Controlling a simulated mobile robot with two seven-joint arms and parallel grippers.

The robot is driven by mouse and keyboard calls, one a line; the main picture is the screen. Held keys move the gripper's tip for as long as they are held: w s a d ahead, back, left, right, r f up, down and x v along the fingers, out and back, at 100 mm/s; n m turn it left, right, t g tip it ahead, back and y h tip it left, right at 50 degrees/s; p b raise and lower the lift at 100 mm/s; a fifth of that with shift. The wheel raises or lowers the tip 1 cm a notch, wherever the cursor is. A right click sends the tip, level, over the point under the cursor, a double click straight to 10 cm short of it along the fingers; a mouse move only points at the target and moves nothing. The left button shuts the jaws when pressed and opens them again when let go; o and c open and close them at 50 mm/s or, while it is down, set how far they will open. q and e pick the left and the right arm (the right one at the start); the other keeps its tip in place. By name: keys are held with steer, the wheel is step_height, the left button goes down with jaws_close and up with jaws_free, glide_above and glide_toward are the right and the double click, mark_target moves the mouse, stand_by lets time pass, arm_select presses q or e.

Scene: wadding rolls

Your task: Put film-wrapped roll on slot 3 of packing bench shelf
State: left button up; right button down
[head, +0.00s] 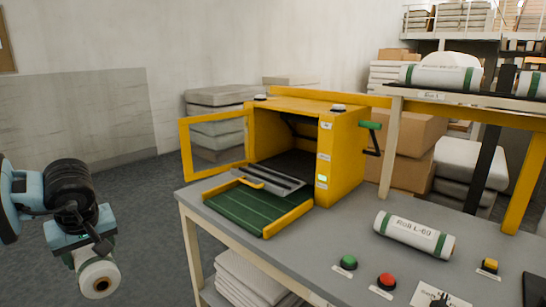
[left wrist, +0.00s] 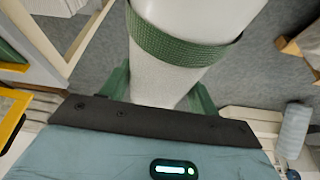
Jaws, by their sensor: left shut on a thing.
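My left gripper (head: 90,246) is at the left of the head view, over the floor and apart from the bench. It is shut on a white roll (head: 98,276) with a green band, whose round end with a brown core faces the camera. In the left wrist view the white roll (left wrist: 165,85) with its green band lies between the green fingers. The packing bench shelf (head: 470,98) is at the upper right, with a white roll (head: 440,77) on it and part of another (head: 531,84) at the right edge. My right gripper is not in view.
The grey bench (head: 345,225) carries a yellow machine (head: 345,150) with an open frame door (head: 187,150) and green belt (head: 250,208). Open floor lies between my left gripper and the bench.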

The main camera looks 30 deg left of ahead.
mark_target(112, 284)
arm_select(q)
steer(key=shift+s+d+f+m, duration=0.1)
steer(key=shift+d+f+m, duration=0.1)
steer(key=shift+f, duration=0.3)
steer(key=shift+s+d+f+m, duration=0.1)
steer(key=shift+d+f, duration=0.1)
steer(key=shift+f, duration=0.4)
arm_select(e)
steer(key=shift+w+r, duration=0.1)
arm_select(q)
steer(key=shift+s+d+f+m, duration=0.1)
steer(key=shift+d+f+m, duration=0.25)
steer(key=shift+f, duration=0.15)
steer(key=shift+d+f, duration=0.15)
steer(key=shift+f, duration=0.05)
